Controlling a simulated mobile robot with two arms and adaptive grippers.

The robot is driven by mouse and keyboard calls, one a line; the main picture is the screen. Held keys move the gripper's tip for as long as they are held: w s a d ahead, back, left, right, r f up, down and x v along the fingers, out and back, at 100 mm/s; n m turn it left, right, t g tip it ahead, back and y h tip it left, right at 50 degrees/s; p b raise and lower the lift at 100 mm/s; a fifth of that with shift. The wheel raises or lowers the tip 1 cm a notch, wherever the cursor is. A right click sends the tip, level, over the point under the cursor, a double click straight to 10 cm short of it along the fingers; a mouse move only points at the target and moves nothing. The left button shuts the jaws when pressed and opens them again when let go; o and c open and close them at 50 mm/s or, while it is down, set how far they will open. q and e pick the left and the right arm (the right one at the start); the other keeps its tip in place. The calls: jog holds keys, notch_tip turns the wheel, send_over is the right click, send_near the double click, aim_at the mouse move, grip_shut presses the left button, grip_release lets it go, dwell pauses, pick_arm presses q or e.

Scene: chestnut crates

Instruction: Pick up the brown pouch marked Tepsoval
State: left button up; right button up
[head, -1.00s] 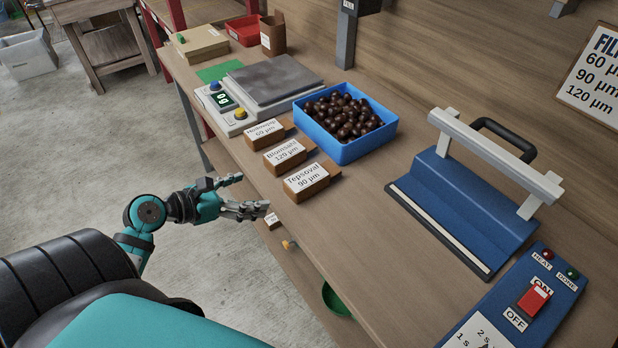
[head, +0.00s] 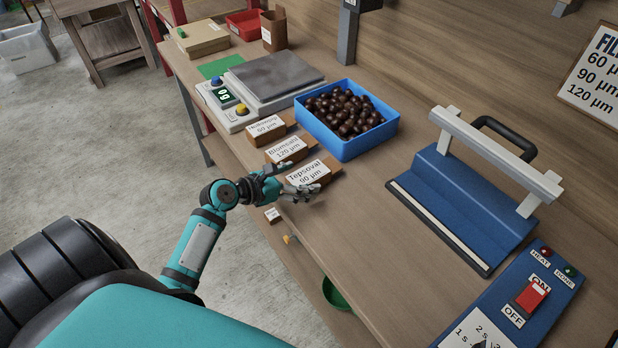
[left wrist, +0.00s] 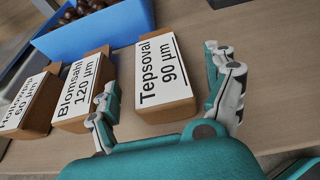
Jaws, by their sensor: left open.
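The brown pouch marked Tepsoval 90 µm (head: 313,172) lies on the bench, the nearest of a row of three labelled brown pouches. In the left wrist view the Tepsoval pouch (left wrist: 166,80) sits between the spread fingers. My left gripper (head: 293,180) is open at the pouch's near side and partly covers it. In the left wrist view my left gripper (left wrist: 168,100) has one finger on each side of the pouch; I cannot tell whether they touch it. The Blomsahl 120 µm pouch (left wrist: 84,92) stands just left of the left finger. My right gripper is not in view.
The third pouch, 60 µm (head: 266,130), lies beyond Blomsahl. A blue crate of chestnuts (head: 346,148) stands behind the pouches, close to them. A scale (head: 237,118) is farther back. A blue sealer (head: 470,190) stands right; bare bench lies between it and the pouches.

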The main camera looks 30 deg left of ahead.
aim_at(307, 177)
pick_arm(q)
jog(key=shift+x, duration=1.55)
jog(key=shift+s+f, duration=0.1)
jog(key=shift+s, duration=0.1)
jog(key=c, duration=1.3)
